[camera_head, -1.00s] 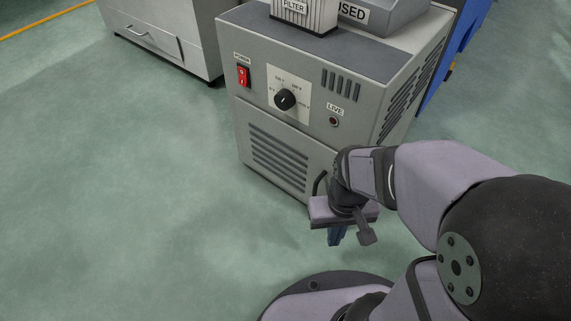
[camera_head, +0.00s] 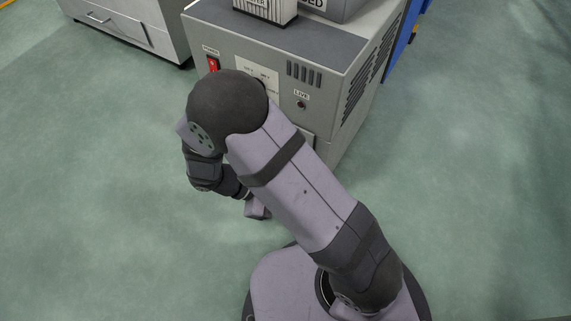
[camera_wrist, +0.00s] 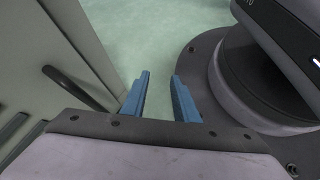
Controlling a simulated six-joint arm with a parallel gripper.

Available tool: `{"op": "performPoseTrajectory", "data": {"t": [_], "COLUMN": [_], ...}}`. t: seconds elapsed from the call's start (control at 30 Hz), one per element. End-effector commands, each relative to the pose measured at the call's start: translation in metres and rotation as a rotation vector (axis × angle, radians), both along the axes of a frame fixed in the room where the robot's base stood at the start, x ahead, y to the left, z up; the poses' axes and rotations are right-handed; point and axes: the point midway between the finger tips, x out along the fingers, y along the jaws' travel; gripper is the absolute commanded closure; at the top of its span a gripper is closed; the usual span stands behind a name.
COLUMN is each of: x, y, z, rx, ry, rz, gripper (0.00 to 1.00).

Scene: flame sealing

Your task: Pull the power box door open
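The power box (camera_head: 325,92) is a grey cabinet with a red switch, a vent and a LIVE lamp on its front. My arm hides most of its lower front in the head view. In the wrist view a grey panel (camera_wrist: 84,48) with a dark bar handle (camera_wrist: 75,88) stands at the left; I cannot tell how far the door is open. My gripper (camera_wrist: 158,98) has two blue fingers, apart with nothing between them. The handle is left of the fingers, outside them. In the head view only part of my gripper body (camera_head: 257,209) shows, below the arm, and its fingertips are hidden.
A filter unit (camera_head: 266,10) and a box with a partly visible label stand on top of the cabinet. A white drawer cabinet (camera_head: 130,30) is at the back left. A blue object (camera_head: 402,40) is at the back right. The green floor is clear on both sides.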

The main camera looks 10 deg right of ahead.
Motion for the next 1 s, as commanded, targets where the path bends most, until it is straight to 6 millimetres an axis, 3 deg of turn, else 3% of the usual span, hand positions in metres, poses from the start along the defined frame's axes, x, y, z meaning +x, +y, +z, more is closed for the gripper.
{"op": "performPoseTrajectory", "data": {"t": [0.3,0.5,0.77,1.0], "x": [0.031,0.038,0.04,0.045], "y": [0.045,0.073,0.085,0.077], "z": [0.013,0.012,0.01,0.008], "rx": [-0.414,-0.581,-0.647,-0.646], "ry": [0.093,0.084,0.071,0.073], "rz": [0.542,0.751,0.835,0.83], "gripper": [0.73,0.73,0.73,0.73]}}
